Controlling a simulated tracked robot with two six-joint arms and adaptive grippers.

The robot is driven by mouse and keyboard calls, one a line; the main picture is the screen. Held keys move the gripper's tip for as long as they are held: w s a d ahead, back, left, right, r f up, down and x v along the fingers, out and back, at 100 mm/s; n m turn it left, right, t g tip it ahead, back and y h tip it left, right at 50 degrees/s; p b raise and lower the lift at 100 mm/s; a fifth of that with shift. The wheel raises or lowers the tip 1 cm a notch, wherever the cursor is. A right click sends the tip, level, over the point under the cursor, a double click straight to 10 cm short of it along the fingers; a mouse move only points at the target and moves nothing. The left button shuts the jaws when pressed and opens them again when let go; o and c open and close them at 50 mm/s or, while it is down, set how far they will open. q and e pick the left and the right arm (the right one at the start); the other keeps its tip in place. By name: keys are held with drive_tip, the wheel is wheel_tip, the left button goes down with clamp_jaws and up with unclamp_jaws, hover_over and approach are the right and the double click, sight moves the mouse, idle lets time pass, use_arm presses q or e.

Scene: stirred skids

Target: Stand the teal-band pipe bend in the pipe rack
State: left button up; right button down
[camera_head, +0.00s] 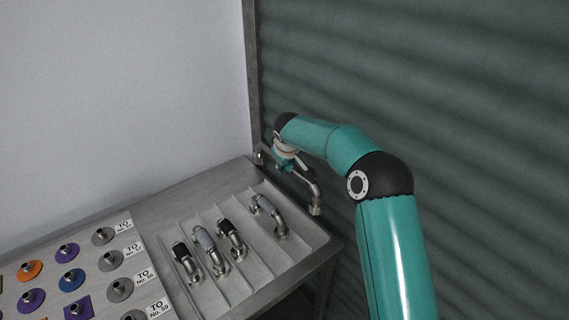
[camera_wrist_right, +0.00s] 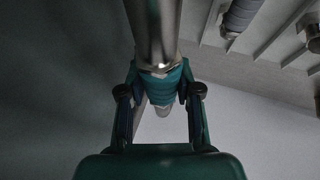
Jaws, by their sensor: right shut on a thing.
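My right gripper (camera_head: 286,164) is shut on the teal-band pipe bend (camera_head: 314,190), a grey metal bend, and holds it in the air beyond the far right corner of the table. In the right wrist view the two fingers (camera_wrist_right: 160,95) close on the teal band (camera_wrist_right: 165,84), and the bare pipe (camera_wrist_right: 154,28) runs up out of the picture. The arm and gripper hide part of the bend in the head view. A ridged metal tray (camera_head: 258,272) holds several other bends; I cannot tell if it is the pipe rack. My left gripper is out of view.
In the tray lie bends with black bands (camera_head: 229,228) and grey bands (camera_head: 204,238), between thin upright dividers. To the left, a board carries several round flanges (camera_head: 72,279) and labels (camera_head: 134,248). A corrugated dark wall (camera_head: 470,120) stands behind my right arm.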

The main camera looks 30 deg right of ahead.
wheel_tip(320, 180, down, 9)
drive_tip(key=b, duration=0.8)
drive_tip(key=shift+b, duration=0.35)
idle(0.4)
drive_tip(key=shift+f, duration=0.35)
idle(0.4)
drive_tip(key=shift+f+h+b, duration=0.3)
drive_tip(key=shift+f+b, duration=1.4)
drive_tip(key=shift+b, duration=0.2)
drive_tip(key=shift+f, duration=0.15)
drive_tip(key=c, duration=0.7)
unclamp_jaws()
drive_tip(key=shift+f, duration=0.15)
drive_tip(key=shift+s+a, duration=0.1)
